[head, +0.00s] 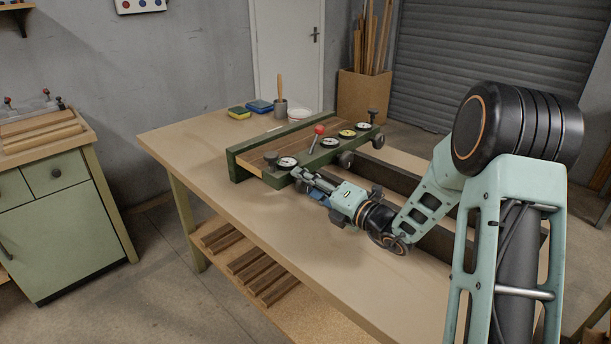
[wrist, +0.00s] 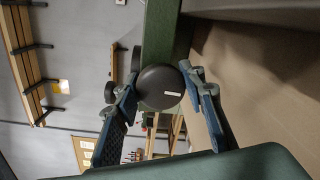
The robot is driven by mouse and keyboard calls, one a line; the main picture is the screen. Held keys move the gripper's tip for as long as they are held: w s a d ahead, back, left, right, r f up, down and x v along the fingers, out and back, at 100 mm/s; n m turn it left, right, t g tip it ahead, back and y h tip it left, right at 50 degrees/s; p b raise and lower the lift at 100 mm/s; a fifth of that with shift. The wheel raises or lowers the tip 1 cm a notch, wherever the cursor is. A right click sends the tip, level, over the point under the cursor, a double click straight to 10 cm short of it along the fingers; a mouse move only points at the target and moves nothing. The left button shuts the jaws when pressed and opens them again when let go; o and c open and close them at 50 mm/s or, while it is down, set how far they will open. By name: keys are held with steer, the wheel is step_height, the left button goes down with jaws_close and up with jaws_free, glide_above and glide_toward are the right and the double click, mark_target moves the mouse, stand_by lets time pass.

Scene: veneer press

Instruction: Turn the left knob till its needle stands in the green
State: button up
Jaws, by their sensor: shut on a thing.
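The veneer press (head: 240,168) is a low green frame on the table, with a row of round dials along its front rail. The leftmost dial (head: 287,162) faces up; its needle and any green part are too small to read. My gripper (head: 301,178) is at the left end of that rail, just below this dial. In the wrist view, my gripper (wrist: 162,84) has one finger on each side of a round black knob (wrist: 160,88) with a short pale mark, and is shut on it. In the head view the gripper hides this left knob.
Other black knobs (head: 346,160) stick out along the rail to the right. A red-topped lever (head: 319,130) stands between the dials. The table (head: 210,190) is clear at the front left.

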stand_by(0.3)
steer(key=o, duration=1.2)
steer(key=shift+s+d, duration=0.1)
steer(key=v, duration=1.1)
steer(key=shift+s+d, duration=0.25)
steer(key=shift+s, duration=0.05)
